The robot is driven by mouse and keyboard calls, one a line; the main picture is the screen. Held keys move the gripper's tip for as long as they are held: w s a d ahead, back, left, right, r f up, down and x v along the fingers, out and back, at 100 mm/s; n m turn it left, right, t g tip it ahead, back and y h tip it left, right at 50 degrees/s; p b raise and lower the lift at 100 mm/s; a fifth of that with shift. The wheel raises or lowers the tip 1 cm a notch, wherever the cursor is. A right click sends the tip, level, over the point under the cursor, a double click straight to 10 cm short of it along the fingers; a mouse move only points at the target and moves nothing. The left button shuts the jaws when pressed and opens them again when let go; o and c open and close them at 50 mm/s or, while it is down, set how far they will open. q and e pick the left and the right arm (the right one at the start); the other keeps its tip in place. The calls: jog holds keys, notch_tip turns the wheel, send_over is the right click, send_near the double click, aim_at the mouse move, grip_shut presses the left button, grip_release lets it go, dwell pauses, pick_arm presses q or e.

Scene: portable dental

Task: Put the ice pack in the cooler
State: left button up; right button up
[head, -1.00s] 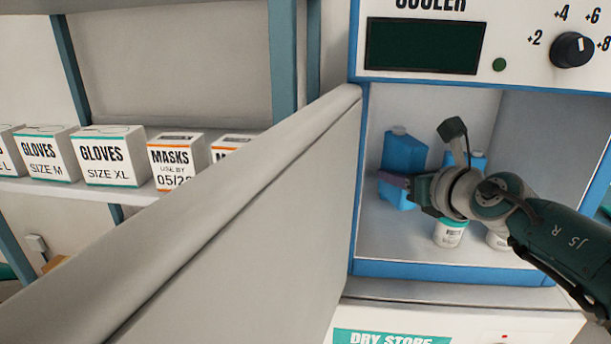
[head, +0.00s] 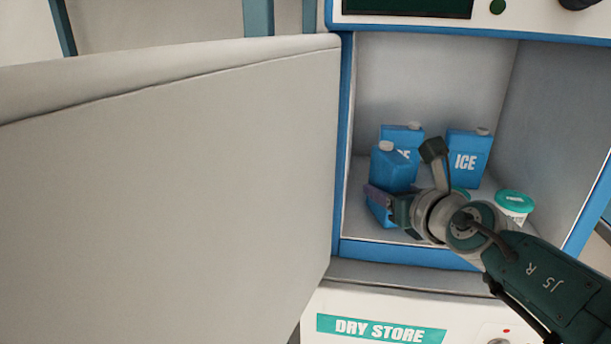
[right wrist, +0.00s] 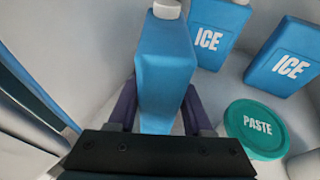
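The cooler (head: 341,140) is open, with its door (head: 170,170) swung out to the left. My right gripper (head: 381,200) reaches into it and is shut on a blue ice pack (head: 393,168) with a pale cap, near the front left. In the right wrist view, my right gripper (right wrist: 160,108) has a purple finger against each side of this ice pack (right wrist: 163,75). Its lower end is partly hidden, so I cannot tell whether it rests on the cooler floor. My left gripper is not in view.
Two other ice packs stand behind, one at the back left (head: 404,133) and one right of it (head: 467,157). A teal-lidded paste tub (head: 514,204) stands to the right, with another lid (right wrist: 257,129) close by my right finger. A "DRY STORE" unit (head: 380,329) is below.

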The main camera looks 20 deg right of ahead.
jog(key=o, duration=0.3)
jog(key=shift+o, duration=0.2)
